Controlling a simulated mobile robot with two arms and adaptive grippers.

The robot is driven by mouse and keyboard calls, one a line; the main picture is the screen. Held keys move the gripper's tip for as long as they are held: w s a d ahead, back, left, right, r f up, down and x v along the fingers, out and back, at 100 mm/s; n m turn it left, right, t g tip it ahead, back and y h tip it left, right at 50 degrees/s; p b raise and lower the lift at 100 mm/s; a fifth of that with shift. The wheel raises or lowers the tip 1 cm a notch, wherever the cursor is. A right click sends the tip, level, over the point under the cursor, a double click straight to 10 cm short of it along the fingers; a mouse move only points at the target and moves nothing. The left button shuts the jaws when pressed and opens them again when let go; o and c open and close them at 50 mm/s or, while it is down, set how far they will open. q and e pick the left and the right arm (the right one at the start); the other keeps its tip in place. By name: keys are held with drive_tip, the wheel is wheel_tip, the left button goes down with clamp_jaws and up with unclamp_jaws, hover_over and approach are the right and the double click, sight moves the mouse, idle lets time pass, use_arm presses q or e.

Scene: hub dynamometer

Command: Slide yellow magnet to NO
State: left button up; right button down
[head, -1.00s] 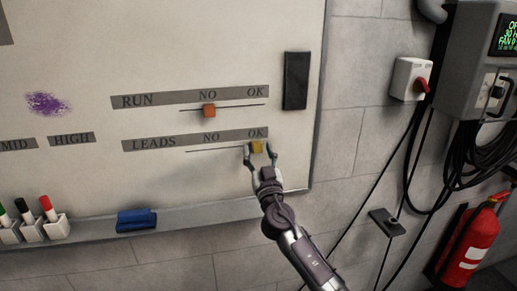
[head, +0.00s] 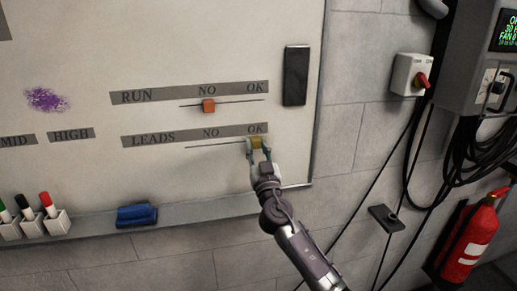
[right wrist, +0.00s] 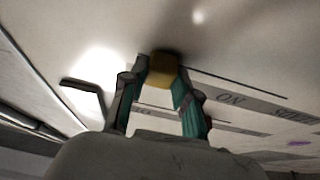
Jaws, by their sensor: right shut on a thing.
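The yellow magnet (head: 256,142) sits on the whiteboard at the right end of the LEADS line, under the OK mark. It also shows in the right wrist view (right wrist: 161,70) between the fingers. My right gripper (head: 258,148) is shut on the yellow magnet, one finger on each side. The NO mark of the LEADS row (head: 211,133) is to the left of the magnet, along the thin line (head: 215,146). My left gripper is not in view.
An orange magnet (head: 208,106) sits under NO on the RUN row above. A black bar (head: 296,75) is on the board at right. A blue eraser (head: 137,215) and markers (head: 47,205) stand on the ledge below. The line left of the yellow magnet is clear.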

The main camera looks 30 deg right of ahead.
sight(210, 141)
drive_tip(key=w+a+b, duration=0.1)
drive_tip(key=a+b, duration=0.1)
drive_tip(key=a, duration=0.2)
drive_tip(key=w+a+b, duration=0.1)
drive_tip(key=a+b, duration=0.2)
drive_tip(key=a, duration=0.1)
drive_tip(key=w+a+b, duration=0.1)
drive_tip(key=a+b, duration=0.1)
drive_tip(key=a, duration=0.1)
drive_tip(key=shift+a+f, duration=0.25)
drive_tip(key=shift+a, duration=0.15)
drive_tip(key=shift+a+r+b, duration=0.1)
drive_tip(key=shift+a+b, duration=0.1)
drive_tip(key=shift+b, duration=0.1)
drive_tip(key=shift+d+r, duration=0.1)
drive_tip(key=c, duration=0.8)
unclamp_jaws()
drive_tip(key=shift+w+a, duration=0.1)
drive_tip(key=shift+a, duration=0.15)
drive_tip(key=shift+c, duration=0.2)
drive_tip(key=shift+d, duration=0.1)
